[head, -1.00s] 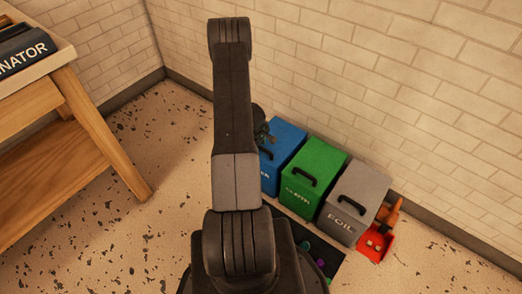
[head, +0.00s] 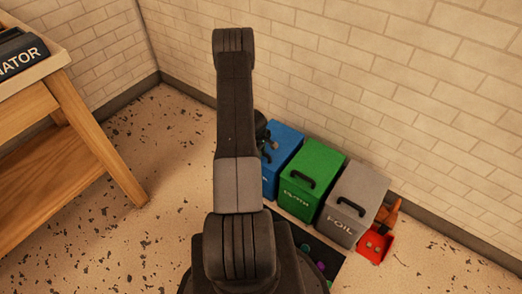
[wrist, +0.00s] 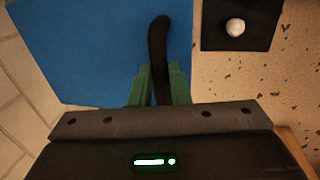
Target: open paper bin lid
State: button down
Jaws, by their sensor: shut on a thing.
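The blue bin (head: 285,153) stands at the left end of a row of bins against the wall. Its front label is mostly hidden by my arm. In the wrist view its blue lid (wrist: 85,50) fills the upper left, with a black curved handle (wrist: 158,35) on it. The green fingers of my gripper (wrist: 158,82) are shut on the handle, one on each side. In the head view my gripper (head: 264,135) is a dark shape at the bin's left edge, partly behind my arm. The lid looks closed, though its left edge is hidden.
A green bin (head: 311,176) and a grey bin marked FOIL (head: 356,205) stand to the right, then a red dustpan (head: 374,246). A dark mat (wrist: 213,40) with a white ball (wrist: 235,27) lies in front. A wooden table (head: 60,110) stands left.

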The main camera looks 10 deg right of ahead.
jog(key=shift+w+d+r+p, duration=0.1)
jog(key=shift+r+p, duration=0.7)
jog(key=shift+p, duration=0.1)
jog(key=w+d+r+p, duration=0.2)
jog(key=r+p, duration=0.3)
jog(key=w+d+r+p, duration=0.3)
jog(key=r+p, duration=0.1)
jog(key=r, duration=0.2)
jog(key=w+d+r+b, duration=0.6)
jog(key=w+d+b, duration=0.1)
jog(key=w+d, duration=0.5)
jog(key=shift+d+b, duration=0.2)
jog(key=shift+b, duration=0.1)
jog(key=c, duration=1.4)
grip_release()
jog(key=shift+f, duration=0.1)
jog(key=shift+o, duration=0.2)
